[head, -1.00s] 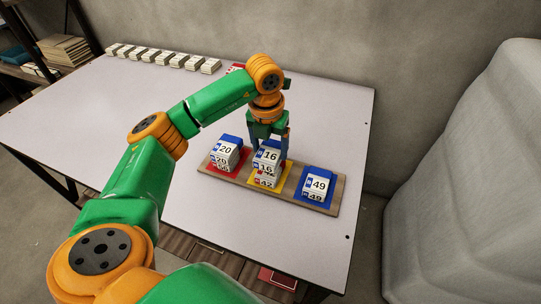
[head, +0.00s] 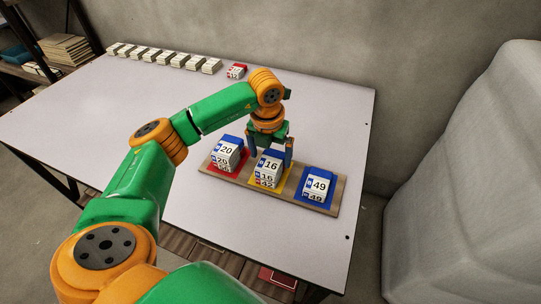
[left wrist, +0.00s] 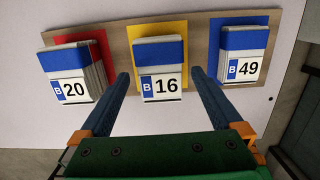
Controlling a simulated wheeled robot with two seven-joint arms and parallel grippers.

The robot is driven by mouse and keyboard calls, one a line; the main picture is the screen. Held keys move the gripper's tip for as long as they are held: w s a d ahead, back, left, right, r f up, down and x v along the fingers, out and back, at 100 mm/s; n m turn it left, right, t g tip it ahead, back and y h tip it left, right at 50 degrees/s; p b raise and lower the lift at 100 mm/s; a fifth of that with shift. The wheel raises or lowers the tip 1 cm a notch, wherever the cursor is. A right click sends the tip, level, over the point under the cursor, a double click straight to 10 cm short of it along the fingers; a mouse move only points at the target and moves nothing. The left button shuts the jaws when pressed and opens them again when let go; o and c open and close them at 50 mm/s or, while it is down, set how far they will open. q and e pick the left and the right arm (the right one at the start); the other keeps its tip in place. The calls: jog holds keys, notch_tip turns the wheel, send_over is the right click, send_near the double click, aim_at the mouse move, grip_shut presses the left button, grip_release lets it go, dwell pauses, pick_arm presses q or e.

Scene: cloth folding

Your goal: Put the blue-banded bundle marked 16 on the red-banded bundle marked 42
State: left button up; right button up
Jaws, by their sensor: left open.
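The blue-banded bundle marked 16 (head: 270,163) lies on the red-banded bundle marked 42 (head: 266,183), stacked on the yellow square (head: 284,181) in the middle of the wooden board. In the left wrist view the bundle marked 16 (left wrist: 159,69) shows from above and hides the 42 bundle. My left gripper (head: 271,152) is open, its fingers on either side of the 16 bundle. In the left wrist view its fingers (left wrist: 161,80) stand apart from the bundle, with gaps on both sides. My right gripper is not in view.
A stack topped by the bundle marked 20 (head: 227,150) stands on the red square, left. The bundle marked 49 (head: 318,184) lies on the blue square, right. The table's left is clear.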

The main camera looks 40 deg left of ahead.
aim_at(269, 165)
pick_arm(q)
notch_tip(269, 165, up, 11)
jog(key=s, duration=0.1)
jog(key=shift+s+d+p, duration=0.15)
jog(key=shift+s+p, duration=0.05)
jog(key=shift+p, duration=0.1)
